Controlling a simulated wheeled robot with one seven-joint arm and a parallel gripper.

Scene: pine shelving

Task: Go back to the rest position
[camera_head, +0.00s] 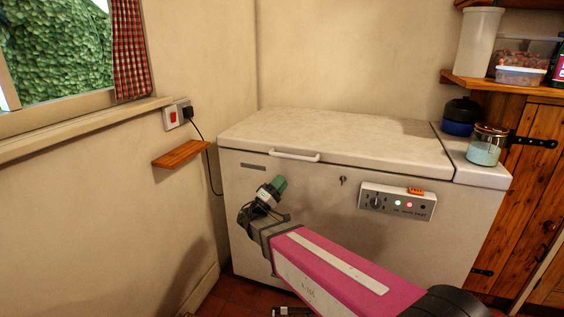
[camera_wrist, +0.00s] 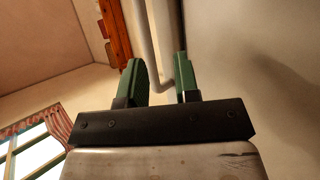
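My arm, with its pink and white casing, reaches in from the bottom right of the head view. My gripper (camera_head: 272,188) is in front of the freezer's front face, below and left of the lid handle (camera_head: 294,155) in the picture. Its two green fingers also show in the wrist view (camera_wrist: 161,77), with a clear gap and nothing held between them. The white chest freezer (camera_head: 270,225) has its lid (camera_head: 330,132) shut.
A small wooden ledge (camera_head: 181,154) juts from the left wall below a socket (camera_head: 178,114) with a black plug and cable. A wooden cupboard (camera_head: 535,165) is at right.

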